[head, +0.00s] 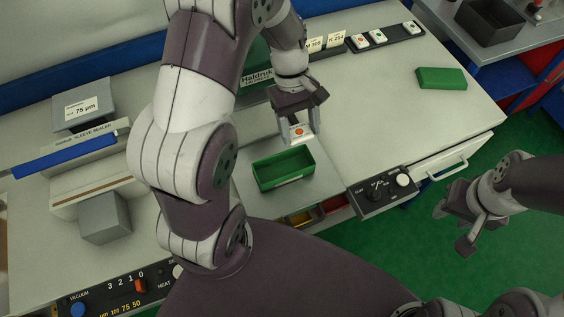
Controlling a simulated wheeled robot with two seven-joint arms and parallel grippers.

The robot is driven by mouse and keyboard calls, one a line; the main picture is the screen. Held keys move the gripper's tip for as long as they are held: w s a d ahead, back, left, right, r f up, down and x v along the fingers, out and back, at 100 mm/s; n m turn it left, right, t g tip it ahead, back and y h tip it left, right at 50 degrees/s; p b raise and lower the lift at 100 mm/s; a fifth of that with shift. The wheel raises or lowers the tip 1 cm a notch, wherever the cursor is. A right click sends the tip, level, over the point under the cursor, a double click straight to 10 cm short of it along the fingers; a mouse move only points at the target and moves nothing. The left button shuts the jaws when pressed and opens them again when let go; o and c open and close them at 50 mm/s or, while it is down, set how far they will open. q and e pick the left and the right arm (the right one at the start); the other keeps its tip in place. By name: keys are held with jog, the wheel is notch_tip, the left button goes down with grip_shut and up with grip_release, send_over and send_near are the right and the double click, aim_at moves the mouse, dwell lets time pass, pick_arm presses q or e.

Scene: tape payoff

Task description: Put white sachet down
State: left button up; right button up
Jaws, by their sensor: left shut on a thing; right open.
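The white sachet (299,129) with a small orange-red mark shows between the fingers of my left gripper (298,127). That gripper points down and is shut on the sachet, just behind the open green tray (283,169). The fingers hide part of the sachet, and I cannot tell whether it touches the surface below. The green tray looks empty. My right gripper (455,230) is open and empty, out over the green floor to the right of the bench.
A sleeve sealer (90,165) with a blue bar stands at the left beside a grey block (104,218). A control box (381,191) sits at the front edge. A flat green block (441,78) lies at the right. The bench (420,125) is clear around it.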

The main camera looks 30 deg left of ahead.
pick_arm(q)
jog(key=p, duration=0.1)
send_over(284, 171)
jog(key=d, duration=0.1)
jog(key=shift+w+f, duration=0.2)
jog(key=shift+f, duration=0.4)
jog(key=shift+w+f, duration=0.15)
jog(key=shift+f, duration=0.45)
jog(key=f, duration=0.1)
jog(key=s+f, duration=0.1)
jog(key=f, duration=0.1)
jog(key=a+f, duration=0.1)
jog(key=shift+s+f, duration=0.15)
jog(key=shift+f, duration=0.6)
jog(key=shift+w, duration=0.2)
pick_arm(e)
jog(key=shift+w+d+r, duration=0.15)
jog(key=shift+w+d, duration=0.2)
pick_arm(q)
jog(key=shift+f, duration=0.1)
